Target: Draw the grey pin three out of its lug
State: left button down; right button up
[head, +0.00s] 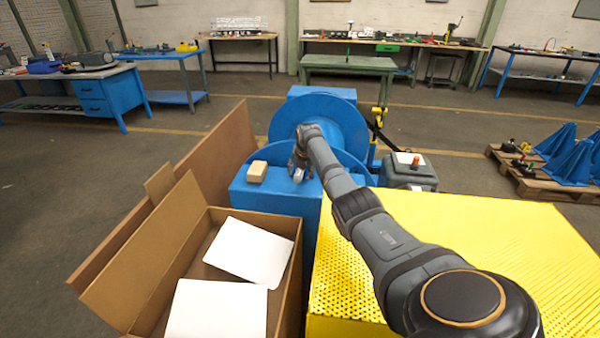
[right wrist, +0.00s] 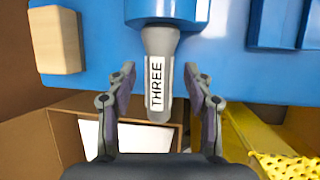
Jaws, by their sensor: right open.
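The grey pin three (right wrist: 160,75) shows in the right wrist view, with a white label reading THREE. Its upper end meets a blue lug (right wrist: 160,10) on the blue machine. My right gripper (right wrist: 158,80) is open, with one finger on each side of the pin and a gap to it on both sides. In the head view my right gripper (head: 300,172) is at the front of the blue machine (head: 270,197), and the pin is mostly hidden there. My left gripper is not in view.
A tan block (head: 257,171) sits on the blue machine, left of the gripper. An open cardboard box (head: 285,300) with white sheets stands at front left. A yellow perforated guard (head: 500,230) lies under my right arm. A grey box with an orange knob (head: 410,172) stands behind.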

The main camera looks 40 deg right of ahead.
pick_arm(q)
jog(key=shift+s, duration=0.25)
pick_arm(e)
jog(key=shift+c, duration=0.2)
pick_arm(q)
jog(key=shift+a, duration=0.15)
pick_arm(e)
grip_shut()
